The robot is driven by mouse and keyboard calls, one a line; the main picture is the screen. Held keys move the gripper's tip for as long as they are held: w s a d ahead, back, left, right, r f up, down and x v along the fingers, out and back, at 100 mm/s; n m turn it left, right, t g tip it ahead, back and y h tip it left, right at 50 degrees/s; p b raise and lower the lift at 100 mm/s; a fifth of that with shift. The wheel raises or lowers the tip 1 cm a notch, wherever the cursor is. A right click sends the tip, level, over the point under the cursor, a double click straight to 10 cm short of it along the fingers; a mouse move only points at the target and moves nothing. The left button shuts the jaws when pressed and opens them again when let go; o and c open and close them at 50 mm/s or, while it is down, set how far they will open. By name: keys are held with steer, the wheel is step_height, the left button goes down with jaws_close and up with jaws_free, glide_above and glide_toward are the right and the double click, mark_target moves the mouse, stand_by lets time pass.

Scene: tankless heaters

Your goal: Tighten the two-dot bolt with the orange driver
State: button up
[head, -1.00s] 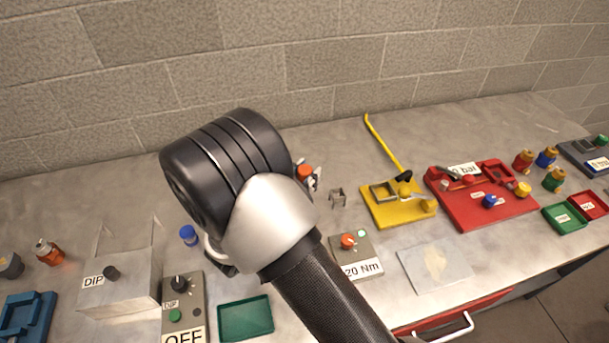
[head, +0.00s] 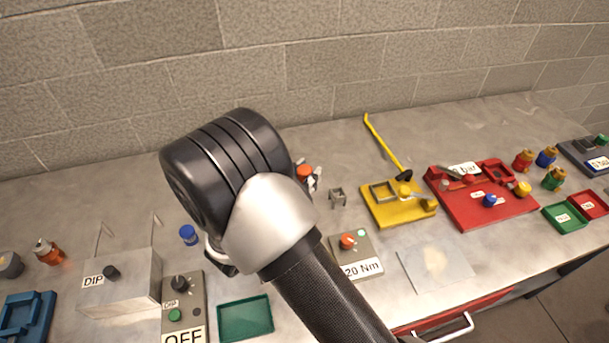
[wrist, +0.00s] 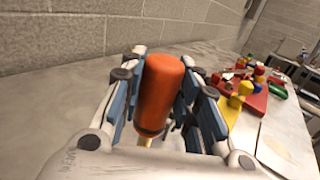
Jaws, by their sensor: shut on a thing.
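The orange driver (wrist: 158,92) stands upright between the pads of my gripper (wrist: 158,84) in the wrist view. The gripper is shut on its handle, and a pale shaft shows below. In the head view my arm hides most of the gripper, and the driver's orange top (head: 304,172) shows just right of the wrist joint. What is under the driver's tip is hidden. I cannot make out a two-dot bolt in either view. A grey box marked 20 Nm (head: 354,254), with an orange knob and a green light, sits right of my forearm.
A small metal bracket (head: 338,195) stands right of the gripper. Beyond it are a yellow fixture (head: 376,209) with a long lever and a red fixture (head: 470,212). A DIP box (head: 125,288) and a green tray (head: 246,318) lie left. A brick wall (head: 330,60) closes the back.

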stand_by(0.3)
steer(key=shift+r+p, duration=2.75)
steer(key=shift+r, duration=0.8)
